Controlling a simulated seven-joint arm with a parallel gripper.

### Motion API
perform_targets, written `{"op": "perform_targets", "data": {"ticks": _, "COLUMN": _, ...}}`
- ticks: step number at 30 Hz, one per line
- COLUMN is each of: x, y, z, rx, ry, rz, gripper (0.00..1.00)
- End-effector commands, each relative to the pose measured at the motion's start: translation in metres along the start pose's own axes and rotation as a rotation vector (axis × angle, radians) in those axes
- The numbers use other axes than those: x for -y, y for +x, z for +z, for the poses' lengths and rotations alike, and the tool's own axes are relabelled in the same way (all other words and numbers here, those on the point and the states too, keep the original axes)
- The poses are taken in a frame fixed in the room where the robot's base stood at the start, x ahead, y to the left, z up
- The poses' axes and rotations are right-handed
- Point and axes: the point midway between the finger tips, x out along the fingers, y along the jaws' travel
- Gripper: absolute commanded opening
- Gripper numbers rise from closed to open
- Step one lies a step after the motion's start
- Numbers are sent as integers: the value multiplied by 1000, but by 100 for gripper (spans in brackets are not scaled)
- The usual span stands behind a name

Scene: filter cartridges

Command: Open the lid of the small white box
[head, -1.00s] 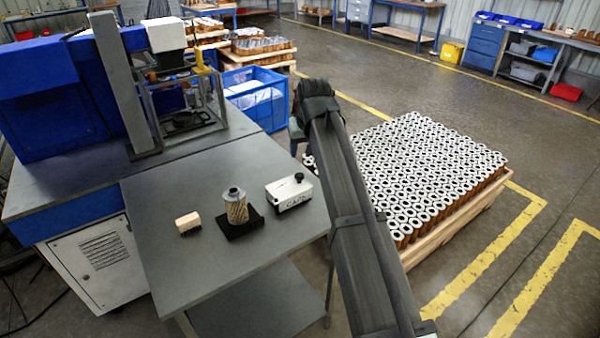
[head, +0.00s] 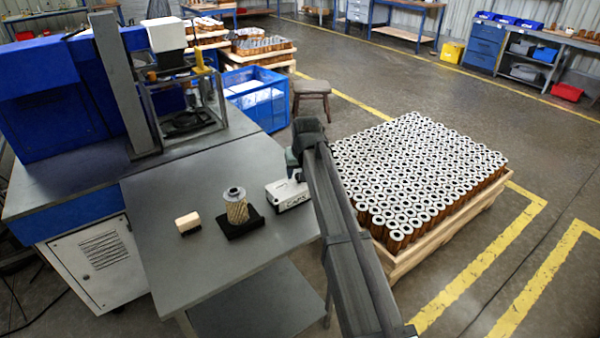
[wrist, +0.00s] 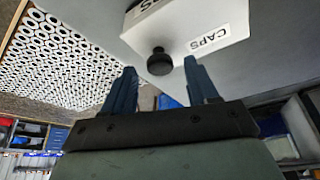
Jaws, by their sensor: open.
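The small white box (head: 287,195) with a "CAPS" label stands on the right part of the grey table, its lid closed. In the wrist view the white box (wrist: 185,25) shows at the top, with a round black knob (wrist: 159,62) on it. My gripper (wrist: 158,85) is open, its two blue-grey fingers on either side of the knob in the picture; I cannot tell whether they touch it.
A cartridge (head: 236,208) stands on a black base left of the box, and a wooden-backed brush (head: 188,223) lies further left. A pallet of many cartridges (head: 420,170) stands on the floor to the right. The table's front (head: 225,265) is clear.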

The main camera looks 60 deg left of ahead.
Motion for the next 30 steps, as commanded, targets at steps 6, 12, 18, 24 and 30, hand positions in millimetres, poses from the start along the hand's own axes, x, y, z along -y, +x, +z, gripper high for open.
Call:
{"op": "perform_targets", "data": {"ticks": 6, "x": 0, "y": 8, "z": 0, "rx": -1, "ry": 0, "rz": 0, "gripper": 58}}
{"op": "perform_targets", "data": {"ticks": 12, "x": 0, "y": 9, "z": 0, "rx": -1, "ry": 0, "rz": 0, "gripper": 58}}
{"op": "perform_targets", "data": {"ticks": 18, "x": 0, "y": 8, "z": 0, "rx": -1, "ry": 0, "rz": 0, "gripper": 43}}
{"op": "perform_targets", "data": {"ticks": 24, "x": 0, "y": 8, "z": 0, "rx": -1, "ry": 0, "rz": 0, "gripper": 24}}
{"op": "perform_targets", "data": {"ticks": 30, "x": 0, "y": 8, "z": 0, "rx": -1, "ry": 0, "rz": 0, "gripper": 5}}
